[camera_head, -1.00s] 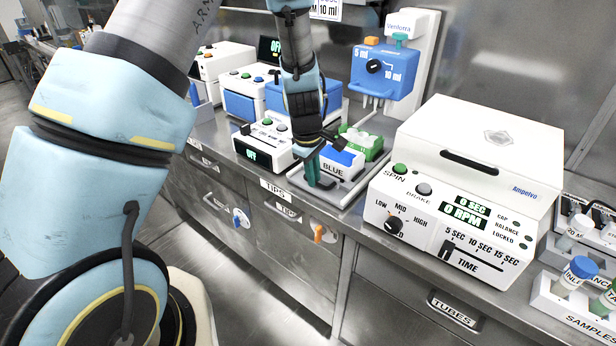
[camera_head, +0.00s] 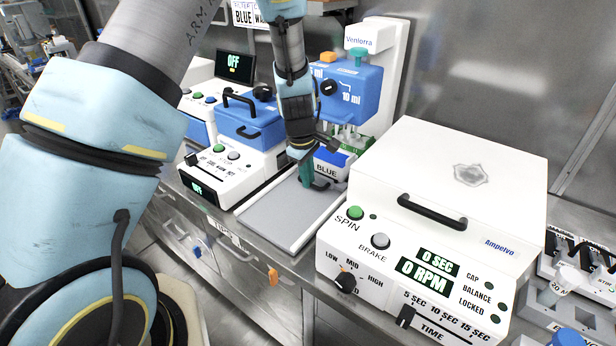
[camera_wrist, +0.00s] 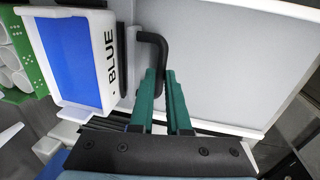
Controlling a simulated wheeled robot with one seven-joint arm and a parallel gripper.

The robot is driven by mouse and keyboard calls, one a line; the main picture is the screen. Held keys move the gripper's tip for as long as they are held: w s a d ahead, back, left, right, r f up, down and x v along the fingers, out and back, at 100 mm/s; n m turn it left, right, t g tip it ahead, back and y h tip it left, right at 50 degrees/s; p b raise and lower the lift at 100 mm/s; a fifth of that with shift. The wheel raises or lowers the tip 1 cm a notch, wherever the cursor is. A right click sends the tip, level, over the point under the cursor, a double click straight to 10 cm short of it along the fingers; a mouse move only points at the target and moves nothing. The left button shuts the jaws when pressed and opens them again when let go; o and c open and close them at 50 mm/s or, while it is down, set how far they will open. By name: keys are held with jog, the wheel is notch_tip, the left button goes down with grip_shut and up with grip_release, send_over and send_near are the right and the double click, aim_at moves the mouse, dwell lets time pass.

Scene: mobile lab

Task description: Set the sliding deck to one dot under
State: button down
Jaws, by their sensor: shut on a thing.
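The sliding deck carries a white-framed blue block marked BLUE (camera_head: 331,166) and a green rack (camera_head: 362,143), beneath the blue Venlorra head (camera_head: 352,92). A bare grey bed (camera_head: 285,213) stretches in front of it. The deck's black handle (camera_wrist: 158,45) is between the teal fingers of my gripper (camera_wrist: 161,78) in the wrist view, and my gripper is shut on it. The BLUE block (camera_wrist: 82,55) and the green rack (camera_wrist: 18,50) lie left of the handle there. In the head view my gripper (camera_head: 306,172) hides part of the deck.
A white Ampelvo machine (camera_head: 450,215) stands close on the right. A white unit with a blue lid (camera_head: 246,125) stands left of the bed. An orange drawer catch (camera_head: 273,277) shows on the front below. A sample rack (camera_head: 565,300) is at the far right.

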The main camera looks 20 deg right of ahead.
dwell(0.3)
jog(key=c, duration=1.2)
grip_release()
jog(key=shift+o, duration=0.2)
notch_tip(320, 180, up, 11)
jog(key=a+b, duration=0.1)
jog(key=shift+s+a+f+b, duration=0.15)
jog(key=shift+s+a+b, duration=0.15)
jog(key=shift+s, duration=0.15)
jog(key=shift+c, duration=0.3)
